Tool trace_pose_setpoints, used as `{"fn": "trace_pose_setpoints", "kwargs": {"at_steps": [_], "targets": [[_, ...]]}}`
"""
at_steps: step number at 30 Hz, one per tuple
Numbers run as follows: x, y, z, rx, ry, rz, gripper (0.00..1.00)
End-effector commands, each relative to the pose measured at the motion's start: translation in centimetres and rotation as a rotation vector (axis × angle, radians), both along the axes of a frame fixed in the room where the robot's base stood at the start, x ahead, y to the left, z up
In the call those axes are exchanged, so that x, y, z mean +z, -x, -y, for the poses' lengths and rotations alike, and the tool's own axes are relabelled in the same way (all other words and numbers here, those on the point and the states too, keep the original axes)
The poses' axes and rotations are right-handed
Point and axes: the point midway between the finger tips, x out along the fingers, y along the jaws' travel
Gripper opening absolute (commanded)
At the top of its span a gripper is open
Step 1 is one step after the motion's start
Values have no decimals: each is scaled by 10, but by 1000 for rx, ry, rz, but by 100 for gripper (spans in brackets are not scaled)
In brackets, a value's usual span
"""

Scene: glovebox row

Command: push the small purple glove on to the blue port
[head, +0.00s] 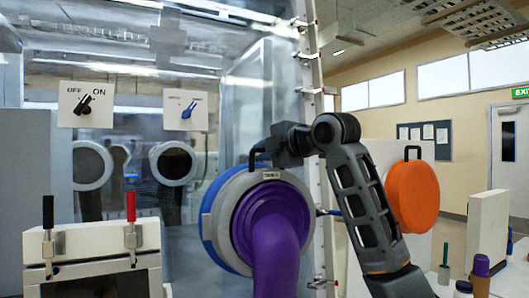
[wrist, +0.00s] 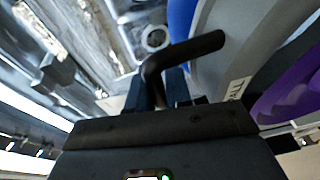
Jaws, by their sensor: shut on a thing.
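The small purple glove (head: 275,240) hangs from a grey ring (head: 222,205) with a label at its top and a black handle (head: 257,152). My gripper (head: 268,150) is shut on that handle, which also shows in the wrist view (wrist: 190,50). The blue port (head: 212,235) shows as a blue rim behind the ring, at its left. The ring overlaps it, offset a little to the right. I cannot tell whether ring and port touch. The wrist view shows the grey ring (wrist: 222,45), purple glove (wrist: 292,92) and a bit of blue (wrist: 181,18).
An orange disc (head: 412,196) with a black handle is right of my arm. Two switch plates (head: 86,104) (head: 186,110) are on the glovebox front. A box with black and red levers (head: 92,245) is at lower left. Small bottles (head: 480,275) stand at lower right.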

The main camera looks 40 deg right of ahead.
Motion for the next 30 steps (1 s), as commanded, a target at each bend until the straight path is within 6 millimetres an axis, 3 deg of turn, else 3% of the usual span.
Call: {"fn": "trace_pose_setpoints", "kwargs": {"at_steps": [30], "targets": [[0, -12, 3, 0, 1, 4, 0]]}}
